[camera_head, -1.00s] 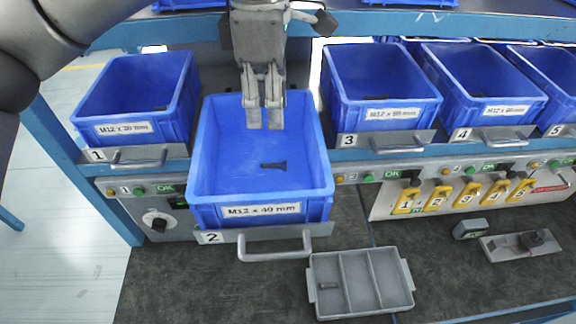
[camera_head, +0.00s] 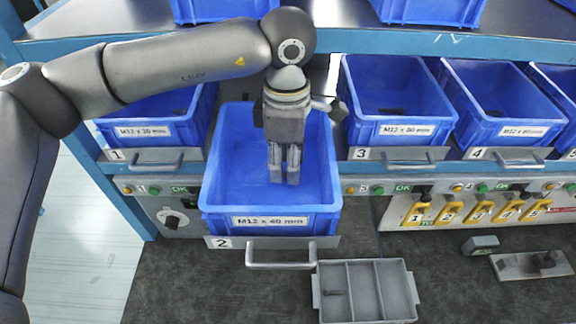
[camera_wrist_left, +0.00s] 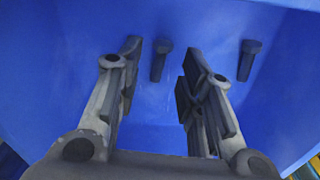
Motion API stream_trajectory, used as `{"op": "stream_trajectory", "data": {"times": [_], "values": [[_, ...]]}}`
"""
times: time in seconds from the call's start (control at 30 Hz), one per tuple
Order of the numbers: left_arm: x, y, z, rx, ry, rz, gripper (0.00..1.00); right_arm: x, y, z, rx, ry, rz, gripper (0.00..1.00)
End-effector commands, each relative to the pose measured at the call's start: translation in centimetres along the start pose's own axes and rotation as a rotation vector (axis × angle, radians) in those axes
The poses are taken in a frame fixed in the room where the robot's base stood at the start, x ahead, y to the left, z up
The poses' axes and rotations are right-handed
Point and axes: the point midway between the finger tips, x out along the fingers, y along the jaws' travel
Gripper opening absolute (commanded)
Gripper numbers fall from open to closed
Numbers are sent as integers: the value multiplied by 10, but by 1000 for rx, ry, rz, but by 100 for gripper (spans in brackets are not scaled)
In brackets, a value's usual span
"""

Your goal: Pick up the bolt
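My left gripper (camera_head: 284,180) points down into blue bin 2 (camera_head: 270,222), labelled M12 x 40 mm. In the left wrist view the left gripper (camera_wrist_left: 160,92) is open, with a clear gap between its fingers. A dark bolt (camera_wrist_left: 160,60) shows in that gap, lying on the blue bin floor beyond the fingertips. A second dark bolt (camera_wrist_left: 248,60) lies to the right, outside the right finger. Neither bolt can be seen in bin 2 in the head view, where the gripper blocks part of the floor. My right gripper is not in view.
Bin 2's walls surround the gripper. Bin 1 (camera_head: 145,131) and bin 3 (camera_head: 405,130) stand on either side. A grey tray (camera_head: 350,291) with three compartments sits on the dark bench in front, a small dark piece in its left compartment.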

Motion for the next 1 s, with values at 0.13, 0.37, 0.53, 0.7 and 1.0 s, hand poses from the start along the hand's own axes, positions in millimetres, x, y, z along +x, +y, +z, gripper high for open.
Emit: {"op": "stream_trajectory", "data": {"times": [0.13, 0.37, 0.53, 0.7, 1.0], "values": [[15, 0, 0, -1, 1, -2, 35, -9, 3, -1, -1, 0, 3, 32], [19, 0, 0, -1, 0, 0, 35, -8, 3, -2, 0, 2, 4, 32], [18, 0, 0, -1, 0, 0, 17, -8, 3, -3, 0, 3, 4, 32], [18, 0, 0, -1, 0, 0, 0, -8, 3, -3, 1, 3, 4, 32], [16, 1, 0, -1, 0, 1, 0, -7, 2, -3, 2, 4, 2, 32]]}}
